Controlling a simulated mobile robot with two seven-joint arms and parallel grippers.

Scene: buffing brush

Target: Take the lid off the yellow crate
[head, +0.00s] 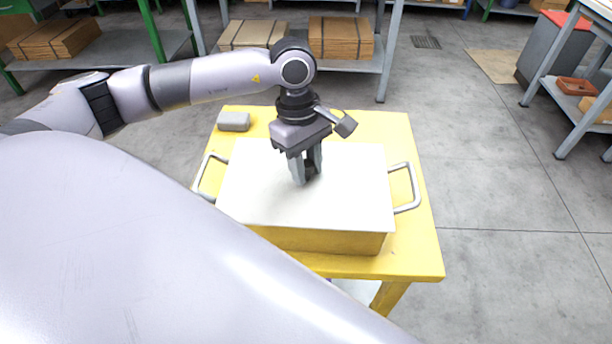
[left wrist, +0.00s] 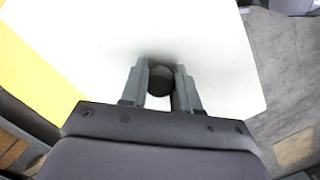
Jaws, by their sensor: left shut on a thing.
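The yellow crate (head: 318,239) stands on a yellow table, with a metal handle on its left and right sides. A flat white lid (head: 262,199) lies over its top; it fills much of the left wrist view (left wrist: 215,50). A dark round knob (head: 310,168) is at the lid's middle and shows in the left wrist view (left wrist: 160,80). My left gripper (head: 307,178) points down over the lid and is shut on the knob, one finger on each side of it. The inside of the crate is hidden. My right gripper is not in view.
The yellow table (head: 425,250) has a bare strip along its right side. A small grey block (head: 234,121) lies at its back left corner. Shelves with cardboard boxes (head: 340,38) stand behind.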

